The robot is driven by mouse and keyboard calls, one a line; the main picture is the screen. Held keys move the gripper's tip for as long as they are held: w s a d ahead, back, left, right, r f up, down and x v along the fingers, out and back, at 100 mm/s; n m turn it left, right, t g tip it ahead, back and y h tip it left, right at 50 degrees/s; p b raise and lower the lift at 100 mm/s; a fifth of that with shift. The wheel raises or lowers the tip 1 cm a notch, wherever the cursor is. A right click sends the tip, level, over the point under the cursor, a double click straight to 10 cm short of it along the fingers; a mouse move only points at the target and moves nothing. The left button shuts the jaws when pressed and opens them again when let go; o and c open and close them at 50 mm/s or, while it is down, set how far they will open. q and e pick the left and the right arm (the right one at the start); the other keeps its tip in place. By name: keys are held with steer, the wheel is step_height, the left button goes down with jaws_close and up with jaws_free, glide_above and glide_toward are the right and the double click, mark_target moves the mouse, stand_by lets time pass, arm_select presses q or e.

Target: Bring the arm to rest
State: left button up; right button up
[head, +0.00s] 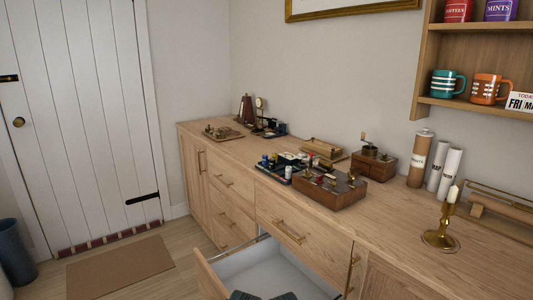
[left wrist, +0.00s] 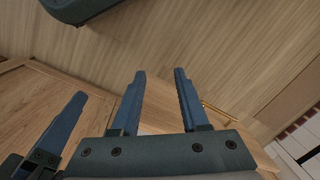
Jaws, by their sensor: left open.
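My left gripper shows in the left wrist view (left wrist: 158,75) with two blue fingers held apart and nothing between them. Another blue finger-like part (left wrist: 62,130) stands to their left; I cannot tell which part of me it belongs to. In the head view, a dark part of mine shows at the bottom edge, over the open drawer (head: 268,265); the fingers cannot be made out there. The drawer has a pale, bare interior where visible.
The wooden sideboard (head: 395,225) carries a wooden box with metal parts (head: 330,190), a brass candlestick (head: 440,238), paper rolls (head: 450,172) and small instruments. Mugs stand on the wall shelf (head: 480,105). A doormat (head: 120,266) and a bin (head: 15,252) are on the otherwise clear floor.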

step_height(320, 180, up, 28)
steer(key=p, duration=2.7)
steer(key=shift+f+p, duration=0.15)
steer(key=shift+p, duration=0.2)
